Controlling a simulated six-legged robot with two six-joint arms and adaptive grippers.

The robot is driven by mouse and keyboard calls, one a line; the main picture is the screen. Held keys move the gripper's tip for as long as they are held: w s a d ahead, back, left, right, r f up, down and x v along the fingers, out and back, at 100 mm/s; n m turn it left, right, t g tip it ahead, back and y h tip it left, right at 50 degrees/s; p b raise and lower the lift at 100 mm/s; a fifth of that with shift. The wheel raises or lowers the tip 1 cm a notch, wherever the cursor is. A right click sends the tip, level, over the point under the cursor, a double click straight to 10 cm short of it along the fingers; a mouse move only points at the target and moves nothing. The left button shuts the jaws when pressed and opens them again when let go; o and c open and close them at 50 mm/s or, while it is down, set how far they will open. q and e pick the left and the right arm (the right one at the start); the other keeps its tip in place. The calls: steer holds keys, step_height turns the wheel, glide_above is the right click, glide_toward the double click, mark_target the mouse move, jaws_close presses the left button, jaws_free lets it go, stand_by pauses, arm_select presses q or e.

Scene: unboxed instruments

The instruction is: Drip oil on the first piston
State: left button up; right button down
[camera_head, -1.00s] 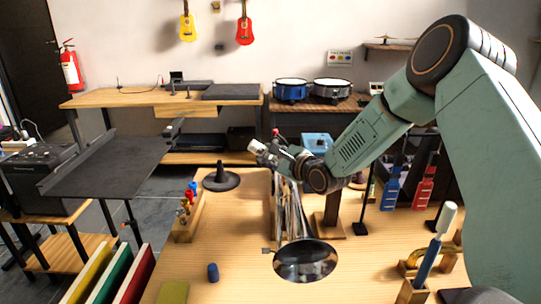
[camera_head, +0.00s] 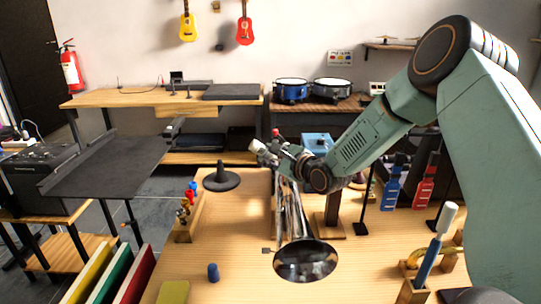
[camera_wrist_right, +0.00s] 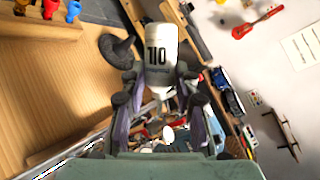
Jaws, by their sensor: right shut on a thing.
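My right gripper (camera_head: 272,150) is shut on a small white oil bottle (camera_head: 257,146) above the far part of the wooden table. In the right wrist view the bottle (camera_wrist_right: 160,45) sits between the fingers, and its dark lettering reads like "710", which is OIL upside down. A shiny silver brass instrument (camera_head: 292,215) stands below and in front of the gripper, its bell (camera_head: 305,265) facing me. Its pistons are too small or hidden behind the gripper to make out. I cannot tell whether the bottle tip touches anything. My left gripper is out of view.
A wooden rack (camera_head: 187,222) with small coloured pieces stands left of the instrument. A black cone stand (camera_head: 221,181) is behind it. A blue cap (camera_head: 213,272) lies at the front. Wooden holders (camera_head: 412,290) stand at right.

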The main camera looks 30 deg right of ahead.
stand_by(0.5)
steer(key=w+a+r+b, duration=0.1)
steer(key=w+a+r, duration=0.2)
steer(key=a, duration=0.2)
stand_by(0.3)
steer(key=shift+a, duration=0.15)
stand_by(0.3)
